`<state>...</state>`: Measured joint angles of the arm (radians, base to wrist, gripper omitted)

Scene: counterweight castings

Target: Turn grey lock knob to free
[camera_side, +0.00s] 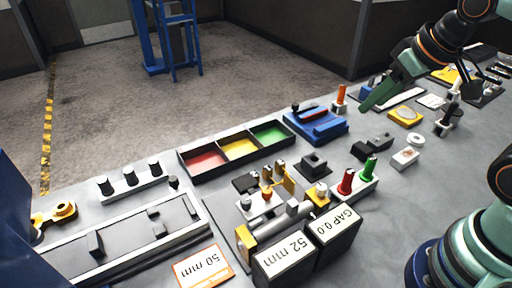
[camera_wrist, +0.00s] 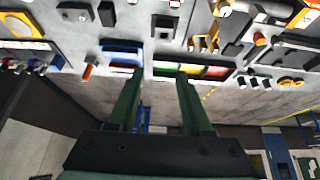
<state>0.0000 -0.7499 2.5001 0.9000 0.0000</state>
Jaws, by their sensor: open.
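My gripper (camera_side: 366,106) is raised at the back right in the side view, its green fingers angled down to the left. In the wrist view my gripper (camera_wrist: 158,76) has its two fingers apart with nothing held between them. A small grey knob (camera_side: 245,202) shows on the measuring fixture (camera_side: 290,211) at the bench's middle, but I cannot be sure it is the lock knob. My gripper is well apart from the fixture, behind and right of it. The knob's lock setting is too small to read.
Displays reading 52 mm (camera_side: 284,261) and GAP 0.0 (camera_side: 337,238) stand before the fixture. Behind are a three-colour tray (camera_side: 237,148) and a blue block (camera_side: 316,126). A slotted rail (camera_side: 125,238) lies left.

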